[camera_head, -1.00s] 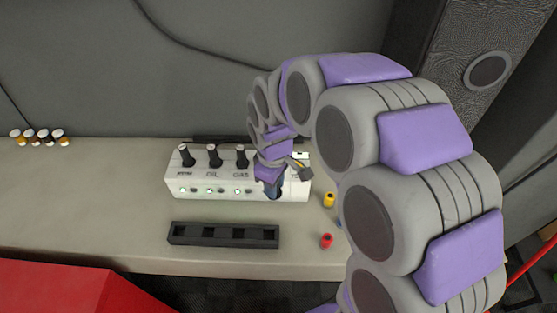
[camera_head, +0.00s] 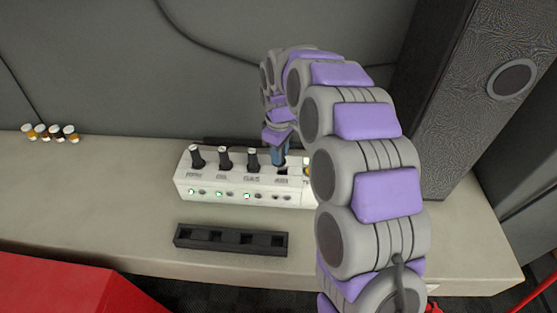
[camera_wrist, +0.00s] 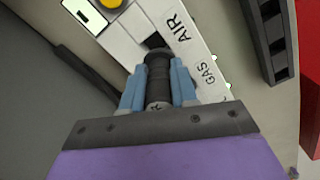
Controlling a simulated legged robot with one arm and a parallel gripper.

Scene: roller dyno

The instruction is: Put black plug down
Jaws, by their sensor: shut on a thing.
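My gripper (camera_head: 278,152) is at the right end of the white labelled box (camera_head: 245,188). In the wrist view its blue fingers (camera_wrist: 158,84) are shut on a black plug (camera_wrist: 157,68). The plug's far end is at the dark square opening (camera_wrist: 153,41) beside the "AIR" label; I cannot tell how deep it sits. In the head view the held plug is hidden behind the fingers. Three other black plugs (camera_head: 224,158) stand upright in the box to the left.
A black rack (camera_head: 230,240) with several square slots lies in front of the box. A dark speaker-like column (camera_head: 470,100) stands at the right. A yellow round button (camera_wrist: 110,3) is on the box.

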